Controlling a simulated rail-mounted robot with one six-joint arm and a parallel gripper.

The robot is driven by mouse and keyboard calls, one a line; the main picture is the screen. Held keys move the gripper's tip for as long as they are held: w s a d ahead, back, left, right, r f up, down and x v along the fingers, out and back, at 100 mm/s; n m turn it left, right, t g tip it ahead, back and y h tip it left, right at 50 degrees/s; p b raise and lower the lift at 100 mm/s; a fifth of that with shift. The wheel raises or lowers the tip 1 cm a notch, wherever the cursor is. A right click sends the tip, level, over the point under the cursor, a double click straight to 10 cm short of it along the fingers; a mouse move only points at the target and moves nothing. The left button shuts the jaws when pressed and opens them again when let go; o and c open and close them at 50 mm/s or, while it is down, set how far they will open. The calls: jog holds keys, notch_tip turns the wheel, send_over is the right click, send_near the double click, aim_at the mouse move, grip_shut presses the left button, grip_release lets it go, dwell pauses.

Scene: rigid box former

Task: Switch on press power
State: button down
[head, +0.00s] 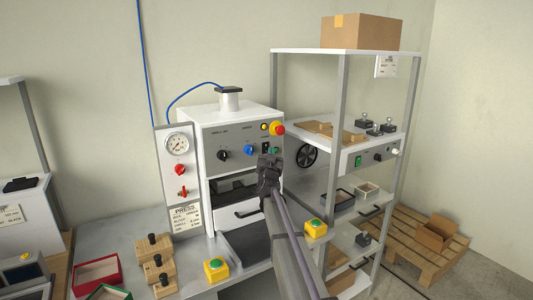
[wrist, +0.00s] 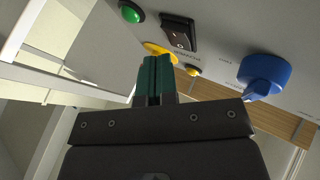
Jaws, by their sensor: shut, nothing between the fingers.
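The press (head: 243,117) is a white box with a grey control panel at the centre of the head view. Its black power rocker switch (head: 265,146) is at the panel's right; the wrist view also shows it (wrist: 179,32), with a white mark. I cannot tell which way it is tipped. A green button (wrist: 131,12) sits beside the rocker. My gripper (head: 268,160) is shut and empty in front of the panel's lower right. In the wrist view its green fingertips (wrist: 157,60) are close below the rocker and cover part of a yellow disc (wrist: 160,48). Contact cannot be told.
A red emergency stop (head: 277,129) and yellow lamp (head: 264,126) sit above the rocker. A blue knob (head: 249,150) is to its left, also in the wrist view (wrist: 265,72). A shelf rack (head: 343,110) stands close right. Wooden blocks (head: 153,247) are on the bench.

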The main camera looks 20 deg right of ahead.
jog(key=shift+w, duration=0.15)
dwell(0.4)
jog(key=shift+w, duration=0.3)
jog(key=shift+w+a+f, duration=0.1)
jog(key=shift+w, duration=0.2)
dwell(0.4)
jog(key=shift+s, duration=0.1)
jog(key=shift+s, duration=0.65)
jog(key=shift+s+d+r+p, duration=0.1)
jog(key=shift+s+d+r, duration=0.05)
jog(key=shift+s, duration=0.65)
jog(key=shift+s+d+r+p, duration=0.1)
jog(key=shift+s+d, duration=0.1)
jog(key=shift+s, duration=0.65)
jog(key=shift+s+d+r+p, duration=0.1)
jog(key=shift+s+d+r, duration=0.05)
jog(key=shift+s, duration=0.65)
